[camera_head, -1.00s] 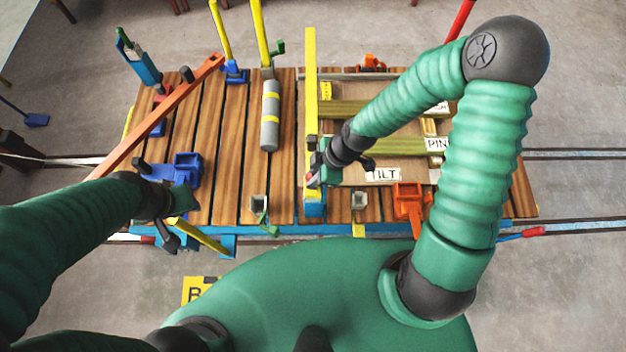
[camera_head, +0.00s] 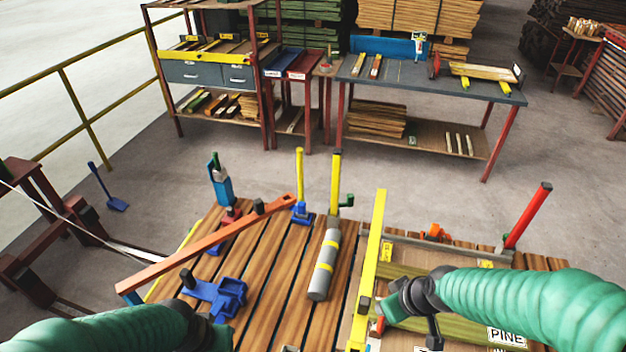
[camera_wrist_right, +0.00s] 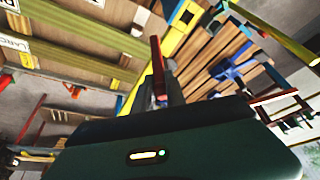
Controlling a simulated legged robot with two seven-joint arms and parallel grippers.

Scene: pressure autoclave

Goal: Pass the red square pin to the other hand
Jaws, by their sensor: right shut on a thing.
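The red square pin (camera_wrist_right: 157,66) stands up between the fingers of my right gripper (camera_wrist_right: 168,92) in the right wrist view. The right gripper (camera_head: 372,318) is shut on it, and a small red bit of the pin (camera_head: 380,325) shows in the head view beside the yellow upright bar. My left gripper (camera_head: 212,335) is at the bottom edge of the head view, just below the blue clamp; its fingertips are cut off or hidden, so I cannot tell its opening. The two grippers are well apart.
The slatted wooden cart (camera_head: 270,290) carries an orange bar (camera_head: 210,245), a blue clamp (camera_head: 222,297), a grey cylinder (camera_head: 324,265) and a tall yellow bar (camera_head: 372,255). A labelled tray (camera_head: 450,250) with boards lies under my right arm. A workbench (camera_head: 430,84) and shelves stand behind.

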